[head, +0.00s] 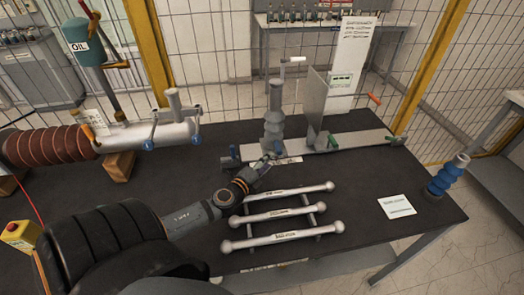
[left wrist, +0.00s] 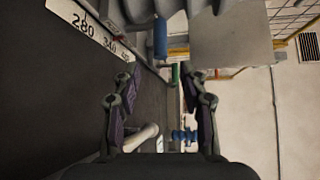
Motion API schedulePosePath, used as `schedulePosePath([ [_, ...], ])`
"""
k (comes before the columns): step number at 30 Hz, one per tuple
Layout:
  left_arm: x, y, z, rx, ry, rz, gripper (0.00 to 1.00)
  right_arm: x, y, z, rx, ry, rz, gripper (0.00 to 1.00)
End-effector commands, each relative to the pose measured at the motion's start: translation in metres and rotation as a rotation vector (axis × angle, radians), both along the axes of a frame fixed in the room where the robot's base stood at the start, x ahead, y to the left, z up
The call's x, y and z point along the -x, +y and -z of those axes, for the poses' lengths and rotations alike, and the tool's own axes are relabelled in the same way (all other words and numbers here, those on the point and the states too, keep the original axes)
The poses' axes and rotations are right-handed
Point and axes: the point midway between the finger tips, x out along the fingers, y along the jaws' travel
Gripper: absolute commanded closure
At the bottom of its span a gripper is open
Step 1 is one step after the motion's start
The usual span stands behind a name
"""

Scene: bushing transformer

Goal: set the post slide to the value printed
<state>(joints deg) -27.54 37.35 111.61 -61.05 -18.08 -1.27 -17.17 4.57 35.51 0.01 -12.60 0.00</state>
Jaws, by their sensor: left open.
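A long light rail (head: 355,141) lies across the dark table, with a grey ribbed post (head: 274,122) standing near its left end. In the left wrist view, a white scale strip (left wrist: 88,27) reads 280 and 340, with a last number too blurred to trust. My left gripper (head: 264,163) is in front of the post's foot, partly hidden by its own wrist. In the left wrist view its fingers (left wrist: 160,88) are apart and empty, with a blue handle (left wrist: 160,38) beyond them.
Three grey rods (head: 285,213) lie on a rack just right of my left arm. A white printed card (head: 397,206) and a blue ribbed piece (head: 446,176) are at the right. An upright grey plate (head: 313,98) and a printed sign (head: 352,60) stand behind. Dark table is clear around the card.

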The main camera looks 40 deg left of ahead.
Motion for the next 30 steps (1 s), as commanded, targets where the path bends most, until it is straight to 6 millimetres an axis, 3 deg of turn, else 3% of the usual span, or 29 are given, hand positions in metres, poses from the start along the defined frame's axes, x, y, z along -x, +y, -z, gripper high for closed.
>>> schedulePosePath([
  [3,0.020,-0.002,-0.002,-0.004,0.004,0.002,0.57,0.000,0.000,0.000,0.000,0.000,0.000,0.60],
  [7,0.030,-0.003,-0.004,0.000,0.000,0.001,0.57,0.000,0.000,0.000,0.000,0.000,0.000,0.60],
  [24,0.032,-0.003,-0.006,0.004,-0.002,0.000,0.57,0.000,0.000,0.000,0.000,0.000,0.000,0.60],
  [26,0.032,-0.003,-0.009,0.004,-0.002,0.000,0.57,0.000,0.000,-0.004,0.000,0.000,0.000,0.60],
  [30,0.032,-0.003,-0.038,0.004,-0.002,0.000,0.57,0.000,0.000,-0.032,0.000,0.000,0.000,0.60],
])
